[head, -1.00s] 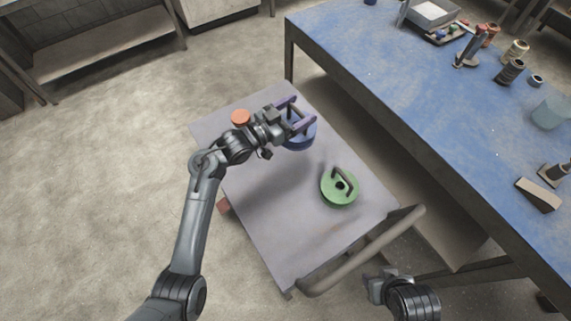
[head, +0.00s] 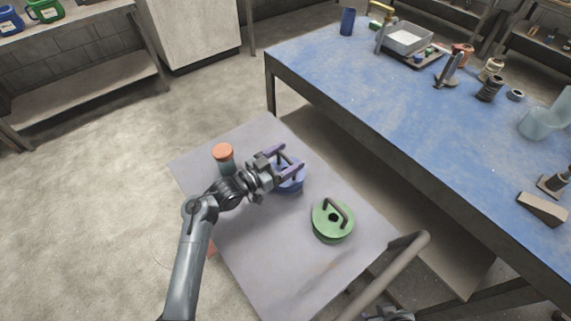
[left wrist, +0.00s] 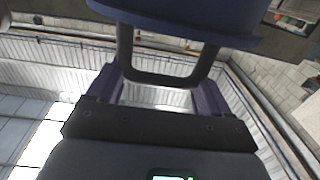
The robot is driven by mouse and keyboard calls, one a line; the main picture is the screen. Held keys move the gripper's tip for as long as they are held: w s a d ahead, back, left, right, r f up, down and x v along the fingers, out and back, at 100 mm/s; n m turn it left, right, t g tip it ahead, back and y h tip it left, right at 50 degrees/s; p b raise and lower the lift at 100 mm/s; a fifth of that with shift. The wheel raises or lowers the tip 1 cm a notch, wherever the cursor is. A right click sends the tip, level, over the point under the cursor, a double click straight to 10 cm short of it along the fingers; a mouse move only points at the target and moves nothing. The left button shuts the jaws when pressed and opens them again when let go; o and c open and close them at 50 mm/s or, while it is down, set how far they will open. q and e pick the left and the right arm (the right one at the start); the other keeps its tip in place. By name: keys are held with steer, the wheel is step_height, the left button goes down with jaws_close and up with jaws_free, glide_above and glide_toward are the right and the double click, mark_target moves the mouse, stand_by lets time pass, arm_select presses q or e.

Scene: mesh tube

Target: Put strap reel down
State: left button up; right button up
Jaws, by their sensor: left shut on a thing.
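A blue reel (head: 290,184) is at the far right part of the grey cart top (head: 285,265). My left gripper (head: 288,164) is shut on it, with the purple fingers at its upper side. In the left wrist view, the dark looped handle (left wrist: 165,80) of the blue reel (left wrist: 180,18) sits between the purple fingers. I cannot tell whether the reel touches the cart or hangs just above it. A green reel (head: 325,232) with a dark handle lies flat on the cart, nearer and to the right, apart from the blue one.
A container with an orange lid (head: 223,152) stands on the cart left of my left gripper. The near part of the cart top is clear. A push handle (head: 392,270) edges its near right side. A blue workbench (head: 400,115) with several tools runs along the right.

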arm_select(q)
step_height(320, 180, down, 2)
stand_by(0.4)
steer(key=shift+f+b, duration=0.2)
steer(key=shift+b, duration=0.15)
steer(key=o, duration=1.8)
steer(key=shift+r, duration=0.1)
